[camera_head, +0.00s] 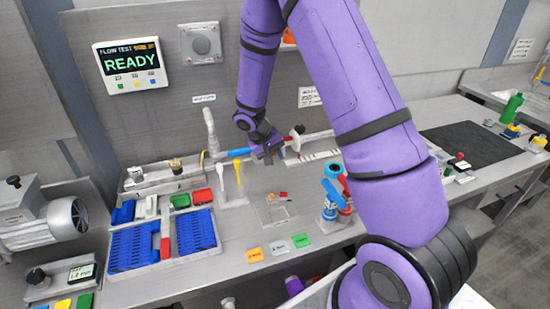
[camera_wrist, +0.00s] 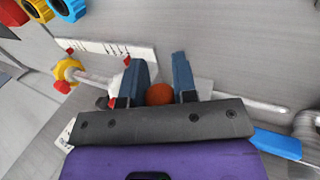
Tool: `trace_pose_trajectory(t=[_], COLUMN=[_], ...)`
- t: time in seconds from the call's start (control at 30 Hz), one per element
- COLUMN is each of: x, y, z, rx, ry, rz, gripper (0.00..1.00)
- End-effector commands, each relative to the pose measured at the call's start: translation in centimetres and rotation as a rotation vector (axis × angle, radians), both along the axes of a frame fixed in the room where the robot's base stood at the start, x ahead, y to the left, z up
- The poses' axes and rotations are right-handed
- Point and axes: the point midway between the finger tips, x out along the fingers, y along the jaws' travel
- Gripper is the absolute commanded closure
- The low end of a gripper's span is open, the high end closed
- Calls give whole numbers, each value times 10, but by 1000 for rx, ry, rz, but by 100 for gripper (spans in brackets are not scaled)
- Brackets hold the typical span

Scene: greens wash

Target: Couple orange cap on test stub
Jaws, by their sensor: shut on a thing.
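In the wrist view my gripper (camera_wrist: 158,72) has its two grey-blue fingers on either side of a round orange-red piece, which I take for the orange cap (camera_wrist: 160,94). The fingers are shut on it, and only its rounded face shows. In the head view my gripper (camera_head: 267,150) is above the back of the bench, close to a horizontal pale pipe (camera_head: 317,135); the cap cannot be made out there. The pipe also shows in the wrist view (camera_wrist: 255,104), passing behind the fingers. I cannot tell for sure which part is the test stub.
A blue sleeve (camera_head: 239,153) is on the pipe, left of my gripper. A yellow ring fitting (camera_wrist: 66,72) is at its other end. A panel (camera_head: 131,65) reads READY.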

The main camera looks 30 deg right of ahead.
Motion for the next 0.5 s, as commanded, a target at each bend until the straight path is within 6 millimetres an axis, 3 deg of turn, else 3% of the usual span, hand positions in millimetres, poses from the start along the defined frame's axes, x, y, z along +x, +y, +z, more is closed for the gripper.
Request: trace_pose_trajectory(t=[0.5], x=[11], y=[-2], z=[0], rx=[0], ry=[-1], rz=[-2], gripper=[100])
